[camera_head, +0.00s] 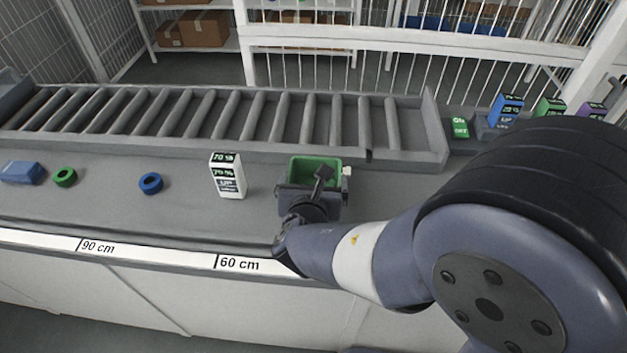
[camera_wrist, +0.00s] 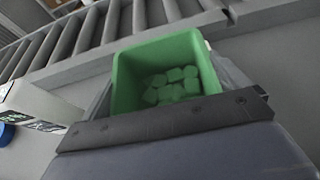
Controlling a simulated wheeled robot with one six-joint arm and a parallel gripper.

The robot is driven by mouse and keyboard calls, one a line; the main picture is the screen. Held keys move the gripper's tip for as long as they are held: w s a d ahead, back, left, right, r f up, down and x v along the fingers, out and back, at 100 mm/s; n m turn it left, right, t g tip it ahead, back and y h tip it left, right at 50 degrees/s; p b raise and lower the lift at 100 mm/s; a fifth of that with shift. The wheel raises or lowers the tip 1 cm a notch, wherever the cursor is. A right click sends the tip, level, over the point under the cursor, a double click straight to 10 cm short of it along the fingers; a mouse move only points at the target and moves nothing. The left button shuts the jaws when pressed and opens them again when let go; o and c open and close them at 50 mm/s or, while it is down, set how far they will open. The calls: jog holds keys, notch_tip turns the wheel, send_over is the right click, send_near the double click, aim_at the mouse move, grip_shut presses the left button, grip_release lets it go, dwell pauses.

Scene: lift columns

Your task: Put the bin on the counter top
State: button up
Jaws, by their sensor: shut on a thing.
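The green bin (camera_head: 317,167) is at the middle of the grey counter top (camera_head: 110,205), in front of the roller conveyor. My gripper (camera_head: 314,190) is shut on the bin from the near side. In the wrist view the bin (camera_wrist: 127,90) fills the middle, upright or nearly so, with several green pieces (camera_wrist: 172,85) inside. My gripper's dark bar (camera_wrist: 165,122) crosses in front of the bin's near wall. The bin's underside is hidden, so I cannot tell whether it touches the counter.
A white display box (camera_head: 227,176) stands just left of the bin. A blue ring (camera_head: 150,183), a green ring (camera_head: 65,177) and a blue block (camera_head: 21,172) lie further left. The roller conveyor (camera_head: 230,120) runs behind. Coloured display boxes (camera_head: 507,110) stand at the right.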

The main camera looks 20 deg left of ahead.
jog(key=o, duration=0.7)
jog(key=shift+r+p, duration=0.2)
jog(key=shift+p, duration=0.15)
jog(key=p+v, duration=0.1)
jog(key=v, duration=1.1)
jog(key=shift+s+a+f, duration=0.1)
